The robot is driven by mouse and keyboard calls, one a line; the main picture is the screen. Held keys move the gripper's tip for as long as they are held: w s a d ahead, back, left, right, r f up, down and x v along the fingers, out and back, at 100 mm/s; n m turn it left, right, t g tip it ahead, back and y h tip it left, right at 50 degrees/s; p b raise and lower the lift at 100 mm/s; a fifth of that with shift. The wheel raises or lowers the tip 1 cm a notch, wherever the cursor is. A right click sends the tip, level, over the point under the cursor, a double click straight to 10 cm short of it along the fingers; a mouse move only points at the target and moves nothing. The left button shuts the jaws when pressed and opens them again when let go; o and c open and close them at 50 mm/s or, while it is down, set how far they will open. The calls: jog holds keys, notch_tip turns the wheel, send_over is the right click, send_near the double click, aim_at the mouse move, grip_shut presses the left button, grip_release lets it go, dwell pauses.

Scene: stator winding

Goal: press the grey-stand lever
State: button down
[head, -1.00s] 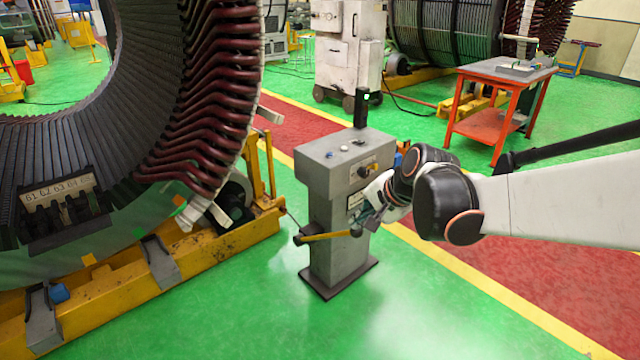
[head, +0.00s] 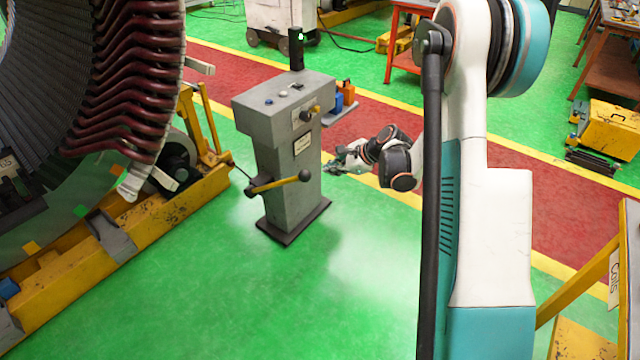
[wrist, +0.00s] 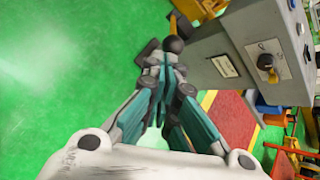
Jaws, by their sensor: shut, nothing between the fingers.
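The grey stand (head: 290,140) is upright on a dark base plate. Its lever (head: 276,184) is a yellow bar with a dark ball at the right end, sticking out low on the stand, close to level. My gripper (head: 332,167) is shut and empty, just right of the stand at about lever height in the head view. In the wrist view my gripper (wrist: 162,62) points at the stand's side, and the lever's dark ball (wrist: 174,45) shows just beyond the fingertips. I cannot tell whether they touch. The fingers hide part of the lever there.
A large stator (head: 120,80) on a yellow frame (head: 110,245) stands to the left. A yellow toolbox (head: 610,128) lies at the right. A red-framed table (head: 402,45) stands behind. Green floor in front of the stand is clear.

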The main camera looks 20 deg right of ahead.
jog(key=d+f+m+t+y, duration=0.1)
jog(key=d+f+m, duration=0.3)
jog(key=f, duration=0.7)
jog(key=shift+d+m+p, duration=0.3)
jog(key=shift+d+m, duration=0.1)
jog(key=shift+d, duration=0.55)
jog(key=w+a+f+b, duration=0.3)
jog(key=w+a+b, duration=0.2)
jog(key=w, duration=0.4)
jog(key=shift+a+f, duration=0.25)
jog(key=shift+a, duration=0.55)
